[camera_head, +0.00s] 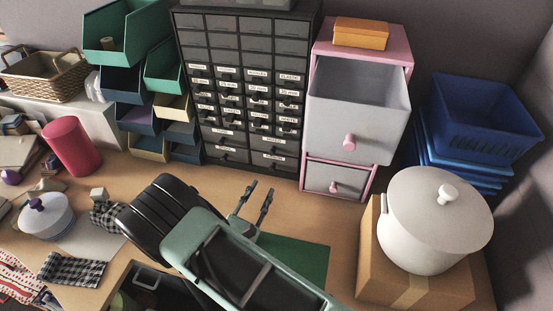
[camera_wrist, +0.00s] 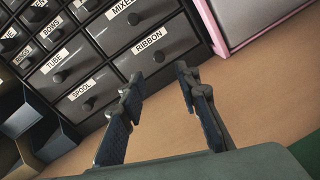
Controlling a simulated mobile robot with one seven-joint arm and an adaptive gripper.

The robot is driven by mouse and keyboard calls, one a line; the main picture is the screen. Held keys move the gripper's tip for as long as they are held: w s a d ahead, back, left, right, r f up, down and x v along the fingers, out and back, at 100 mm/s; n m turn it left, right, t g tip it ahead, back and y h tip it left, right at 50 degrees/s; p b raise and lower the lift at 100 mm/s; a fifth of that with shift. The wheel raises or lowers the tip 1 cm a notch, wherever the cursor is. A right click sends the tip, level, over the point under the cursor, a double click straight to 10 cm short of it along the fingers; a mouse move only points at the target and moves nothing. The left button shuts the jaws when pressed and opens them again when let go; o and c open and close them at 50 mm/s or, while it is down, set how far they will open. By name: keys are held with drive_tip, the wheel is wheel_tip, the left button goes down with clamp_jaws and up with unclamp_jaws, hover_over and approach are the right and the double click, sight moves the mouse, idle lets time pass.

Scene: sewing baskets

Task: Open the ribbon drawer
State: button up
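The ribbon drawer (camera_wrist: 180,45) is a dark grey drawer with a white RIBBON label and a round dark knob (camera_wrist: 160,57). It looks shut, flush with its neighbours. It is in the bottom row of the black drawer cabinet (camera_head: 306,40), at the lower right in the head view, where its label is too small to read. My gripper (camera_wrist: 158,75) is open and empty. Its two fingers point at the drawer, with the knob between and just beyond the tips in the picture. In the head view my gripper (camera_head: 259,187) is low in front of the cabinet, apparently apart from it.
A pink-framed cabinet (camera_head: 400,48) stands right of the black one, its upper drawer (camera_head: 345,125) pulled out. A white pot (camera_head: 425,235) sits on a cardboard box (camera_head: 375,265) at right. Stacked bins (camera_head: 150,65) stand at left. The wooden tabletop (camera_head: 330,215) before the cabinets is mostly clear.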

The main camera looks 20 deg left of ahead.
sight(271, 171)
drive_tip(key=w, duration=0.8)
drive_tip(key=shift+w+d, duration=0.3)
drive_tip(key=shift+d, duration=0.1)
clamp_jaws()
drive_tip(key=shift+s, duration=0.1)
